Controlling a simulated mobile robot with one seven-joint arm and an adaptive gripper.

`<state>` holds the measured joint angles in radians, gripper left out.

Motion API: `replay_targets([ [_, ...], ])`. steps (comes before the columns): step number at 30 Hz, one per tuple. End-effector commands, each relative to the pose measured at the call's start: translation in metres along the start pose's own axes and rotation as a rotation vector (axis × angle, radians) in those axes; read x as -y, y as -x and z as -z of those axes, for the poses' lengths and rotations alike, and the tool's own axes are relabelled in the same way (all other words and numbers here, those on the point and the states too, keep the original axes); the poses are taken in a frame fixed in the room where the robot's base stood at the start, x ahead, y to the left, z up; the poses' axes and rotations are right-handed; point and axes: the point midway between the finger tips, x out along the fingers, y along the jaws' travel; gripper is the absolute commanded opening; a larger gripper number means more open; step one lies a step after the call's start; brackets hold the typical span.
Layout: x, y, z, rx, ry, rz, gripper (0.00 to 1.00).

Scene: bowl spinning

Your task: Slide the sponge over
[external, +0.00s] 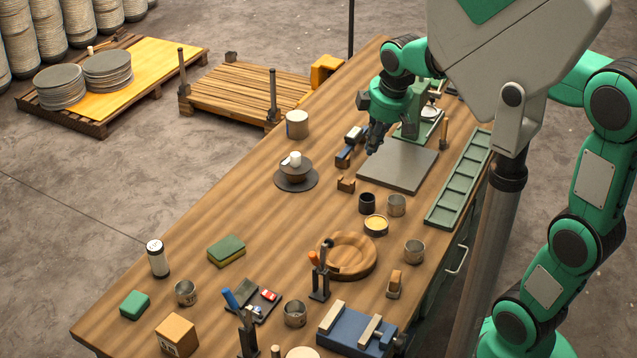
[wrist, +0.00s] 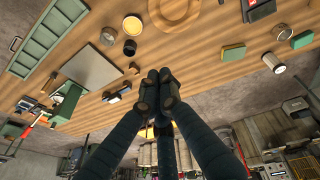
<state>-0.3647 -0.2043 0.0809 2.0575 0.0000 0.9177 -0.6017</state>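A sponge (external: 227,246) with a green top and a yellow lower layer lies flat on the wooden workbench (external: 205,210), left of the middle in the external view. It also shows in the wrist view (wrist: 233,52), at the upper right. A plain green block (external: 135,305), perhaps another sponge, lies near the bench's front left. My gripper (external: 374,150) hangs above the grey plate's left edge, far from the sponge. In the wrist view its dark fingers (wrist: 157,82) come together at the tips, with nothing seen between them.
A white-and-black canister (external: 157,259) and a metal cup (external: 185,292) stand near the sponge. Bare wood surrounds the sponge.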

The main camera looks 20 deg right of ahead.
Motion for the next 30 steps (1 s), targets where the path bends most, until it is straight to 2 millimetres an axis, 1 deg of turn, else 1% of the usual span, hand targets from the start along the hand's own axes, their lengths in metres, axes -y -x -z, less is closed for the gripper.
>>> replay_targets([
  [1, 0.003, -0.006, 0.016, 0.008, 0.046, 0.013, 0.00],
  [3, 0.006, -0.015, 0.036, 0.015, 0.114, 0.027, 0.00],
  [8, 0.019, -0.038, 0.082, 0.030, 0.268, 0.059, 0.00],
  [9, 0.024, -0.044, 0.094, 0.032, 0.306, 0.067, 0.00],
  [14, 0.044, -0.071, 0.137, 0.045, 0.461, 0.100, 0.00],
  [18, 0.067, -0.097, 0.174, 0.055, 0.596, 0.129, 0.00],
  [23, 0.099, -0.130, 0.212, 0.064, 0.751, 0.162, 0.00],
  [24, 0.107, -0.138, 0.221, 0.066, 0.790, 0.170, 0.00],
  [29, 0.146, -0.173, 0.254, 0.073, 0.944, 0.205, 0.00],
  [30, 0.157, -0.182, 0.261, 0.075, 0.984, 0.214, 0.00],
])
